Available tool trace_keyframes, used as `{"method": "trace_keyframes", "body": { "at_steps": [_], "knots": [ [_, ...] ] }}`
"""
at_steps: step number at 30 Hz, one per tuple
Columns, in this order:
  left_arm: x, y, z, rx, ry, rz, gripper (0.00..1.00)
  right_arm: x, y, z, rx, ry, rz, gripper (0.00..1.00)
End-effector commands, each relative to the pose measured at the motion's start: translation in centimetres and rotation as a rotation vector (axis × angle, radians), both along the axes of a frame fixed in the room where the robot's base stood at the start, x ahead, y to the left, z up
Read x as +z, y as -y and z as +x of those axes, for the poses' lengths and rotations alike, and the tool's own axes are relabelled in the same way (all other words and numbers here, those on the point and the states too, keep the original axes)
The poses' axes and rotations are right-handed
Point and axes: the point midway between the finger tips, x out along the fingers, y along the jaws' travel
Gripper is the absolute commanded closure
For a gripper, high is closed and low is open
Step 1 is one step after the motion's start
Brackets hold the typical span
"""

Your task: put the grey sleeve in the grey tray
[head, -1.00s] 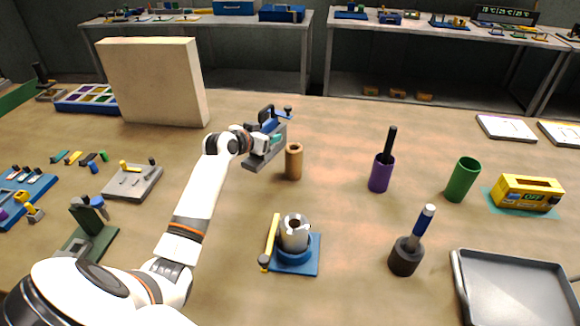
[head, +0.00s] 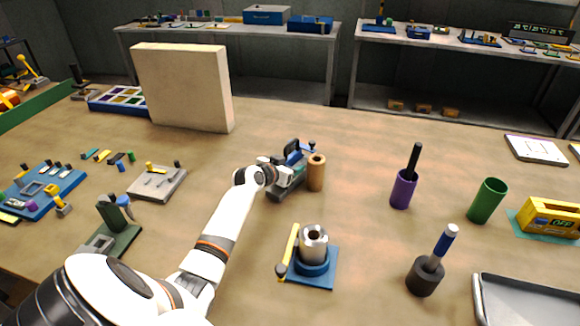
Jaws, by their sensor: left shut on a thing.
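The grey sleeve (head: 313,246) appears to be the metallic hollow cylinder upright in a blue ring-shaped holder (head: 313,268) at the lower middle. The grey tray (head: 530,306) lies at the lower right, cut off by the picture's edge; the part in view is empty. My left gripper (head: 284,172) is behind and above the sleeve, apart from it. I cannot tell whether that thing touches the table. The right gripper is out of view.
A yellow bar (head: 288,250) stands beside the blue holder. A dark cup with a blue-handled tool (head: 426,277) stands between holder and tray. A purple cup (head: 403,190) and green cup (head: 487,201) stand behind. A beige panel (head: 183,87) rises at the back left.

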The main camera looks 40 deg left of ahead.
Motion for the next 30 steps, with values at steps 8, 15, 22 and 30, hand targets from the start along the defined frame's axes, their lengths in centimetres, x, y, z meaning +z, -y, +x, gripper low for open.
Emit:
{"method": "trace_keyframes", "body": {
  "at_steps": [8,15,22,30],
  "knots": [
    [-0.1,0.0,0.0,0.000,-0.001,0.000,0.40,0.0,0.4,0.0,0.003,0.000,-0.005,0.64],
    [0.5,0.0,-1.0,-0.001,-0.001,0.003,0.40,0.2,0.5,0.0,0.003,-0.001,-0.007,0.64],
    [2.1,0.2,-5.0,-0.001,-0.001,0.005,0.40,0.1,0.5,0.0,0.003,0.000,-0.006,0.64],
    [4.0,0.5,-9.6,0.000,-0.001,0.003,0.40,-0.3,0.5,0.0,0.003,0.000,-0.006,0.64]
  ]
}}
